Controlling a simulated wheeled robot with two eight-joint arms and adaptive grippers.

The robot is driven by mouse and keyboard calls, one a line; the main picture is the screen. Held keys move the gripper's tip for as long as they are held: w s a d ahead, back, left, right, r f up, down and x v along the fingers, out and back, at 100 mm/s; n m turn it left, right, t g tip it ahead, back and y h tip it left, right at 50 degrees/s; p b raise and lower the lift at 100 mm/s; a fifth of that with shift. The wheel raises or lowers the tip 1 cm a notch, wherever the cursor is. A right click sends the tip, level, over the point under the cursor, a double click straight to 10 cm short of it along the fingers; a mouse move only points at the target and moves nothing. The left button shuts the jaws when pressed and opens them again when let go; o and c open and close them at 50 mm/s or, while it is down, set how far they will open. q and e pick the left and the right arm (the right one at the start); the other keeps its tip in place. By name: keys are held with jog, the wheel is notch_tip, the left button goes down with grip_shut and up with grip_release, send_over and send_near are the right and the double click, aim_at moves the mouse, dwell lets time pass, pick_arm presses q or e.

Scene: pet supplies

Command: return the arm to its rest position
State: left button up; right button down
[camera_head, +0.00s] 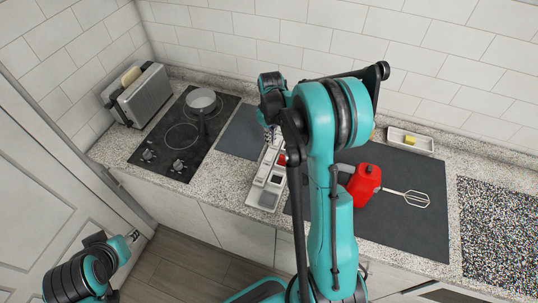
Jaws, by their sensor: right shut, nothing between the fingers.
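My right arm rises in teal and black through the middle of the head view and bends over above the counter. My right gripper (270,135) is mostly hidden beside the arm, over the area left of centre. It is shut and holds nothing. My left arm is low at the left edge, in front of the white door and above the floor. A small silver tip at its end seems to be my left gripper (133,237); its jaws are too small to read.
The speckled counter (240,190) holds a toaster (138,95), a pot (202,100) on a black hob (170,150), a grey compartment tray (264,197), a red hand mixer (364,185) on a dark mat (420,235), and a white tray (398,138) with something yellow. A tiled wall closes the back.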

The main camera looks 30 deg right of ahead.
jog(key=shift+a, duration=0.1)
dwell(0.4)
jog(key=s+a+r+m+t+b, duration=0.1)
jog(key=s+a+r+t+b, duration=0.2)
jog(key=s+a+r+b, duration=0.4)
jog(key=s+a+f+t+b, duration=0.2)
jog(key=s+a+f, duration=0.1)
jog(key=s, duration=0.3)
jog(key=s+a+f+m+t+b, duration=0.1)
jog(key=s+a+f+t+b, duration=0.1)
jog(key=s+a, duration=0.3)
jog(key=shift+s+a+f+b, duration=0.15)
jog(key=shift+s+f+b, duration=0.3)
jog(key=shift+b, duration=0.35)
